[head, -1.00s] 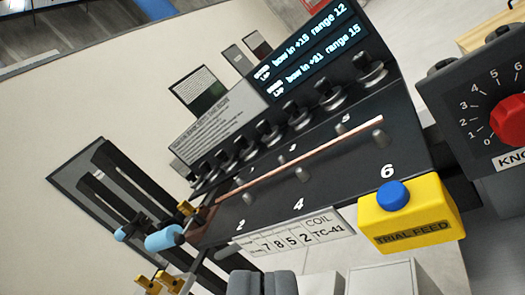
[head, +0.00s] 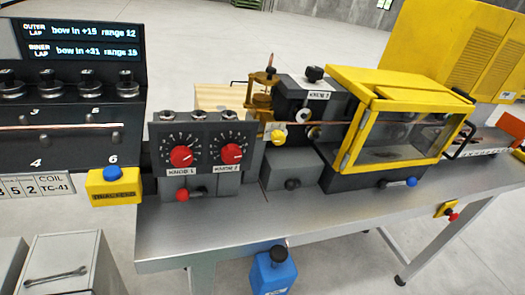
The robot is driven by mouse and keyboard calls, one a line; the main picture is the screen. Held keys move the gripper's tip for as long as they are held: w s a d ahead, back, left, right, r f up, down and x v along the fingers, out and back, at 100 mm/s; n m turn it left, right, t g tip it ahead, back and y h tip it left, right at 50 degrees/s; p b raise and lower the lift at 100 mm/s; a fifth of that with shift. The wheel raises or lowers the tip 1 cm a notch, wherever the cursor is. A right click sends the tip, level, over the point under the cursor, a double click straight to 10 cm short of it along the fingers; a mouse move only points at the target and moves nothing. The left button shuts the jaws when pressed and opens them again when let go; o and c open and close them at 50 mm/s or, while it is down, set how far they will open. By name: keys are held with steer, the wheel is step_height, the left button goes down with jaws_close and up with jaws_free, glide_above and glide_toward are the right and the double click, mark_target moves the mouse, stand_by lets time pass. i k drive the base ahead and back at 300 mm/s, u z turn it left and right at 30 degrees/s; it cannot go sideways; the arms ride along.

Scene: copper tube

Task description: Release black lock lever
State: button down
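Two black-knobbed parts in the head view could be the black lock lever. One black knob (head: 292,184) is on the front of a low grey block, near the table's front edge. Another black knob (head: 315,74) stands on top of the dark machine head labelled with a white tag. I cannot tell which is the lock lever, or its locked state. A red-ended lever (head: 192,193) sits to the left and a blue-ended lever (head: 410,182) to the right. My gripper is not in view.
The grey table (head: 330,210) has clear space along its front edge. A control box (head: 203,132) with two red dials stands left, beside a yellow box with a blue button (head: 113,174). A yellow-framed guard (head: 405,110) stands right. A blue black-topped object (head: 272,272) is below the table edge.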

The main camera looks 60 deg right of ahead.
mark_target(290, 185)
steer(key=k, duration=1)
steer(key=z, duration=0.95)
steer(key=i, duration=0.85)
steer(key=z, duration=0.1)
